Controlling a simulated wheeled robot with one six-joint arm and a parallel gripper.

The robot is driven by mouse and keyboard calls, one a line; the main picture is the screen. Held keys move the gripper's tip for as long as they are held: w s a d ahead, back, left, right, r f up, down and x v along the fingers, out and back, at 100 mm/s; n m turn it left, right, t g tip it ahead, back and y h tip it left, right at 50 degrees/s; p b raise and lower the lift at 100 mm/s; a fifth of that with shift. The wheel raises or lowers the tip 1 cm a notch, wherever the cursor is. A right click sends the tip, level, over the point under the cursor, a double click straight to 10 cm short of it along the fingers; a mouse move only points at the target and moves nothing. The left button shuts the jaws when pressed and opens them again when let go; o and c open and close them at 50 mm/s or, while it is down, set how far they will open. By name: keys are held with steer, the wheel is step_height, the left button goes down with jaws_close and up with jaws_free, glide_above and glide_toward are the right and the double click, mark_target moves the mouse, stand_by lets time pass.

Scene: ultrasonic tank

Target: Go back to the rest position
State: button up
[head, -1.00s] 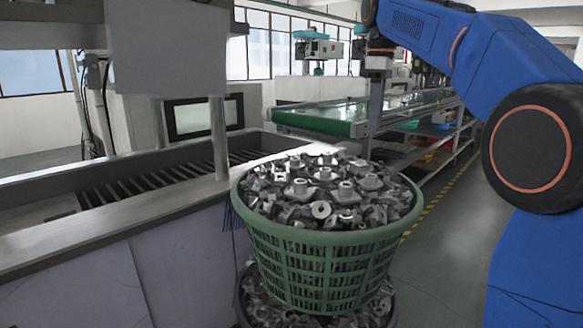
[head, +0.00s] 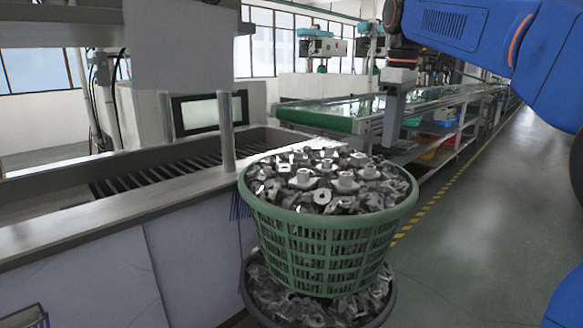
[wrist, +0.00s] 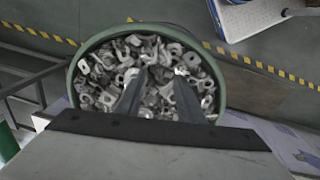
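My gripper (wrist: 157,85) shows in the wrist view with its two dark fingers apart and nothing between them. It points down over the green basket (wrist: 222,95) of grey metal parts (wrist: 100,72), with a gap I cannot measure. The green basket (head: 325,240) is upright and heaped with metal parts (head: 320,180). It stands on a lower, dark-rimmed basket (head: 250,290) of similar parts.
The metal tank (head: 80,225) with a slatted roller bed (head: 150,180) stands left of the baskets. A green conveyor (head: 330,117) runs behind. The floor (head: 450,235) on the right is open, with a yellow-black line (head: 430,208).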

steer(key=s+d+f+m+t, duration=0.2)
steer(key=s+f+m, duration=0.3)
steer(key=s+f, duration=0.9)
steer(key=s+d+f+m+t, duration=0.2)
steer(key=s+f+m, duration=0.3)
steer(key=s+f, duration=1)
step_height(320, 180, down, 3)
steer(key=shift+s+d+f+m, duration=0.1)
steer(key=shift+s+d+m, duration=0.2)
steer(key=shift+d, duration=0.25)
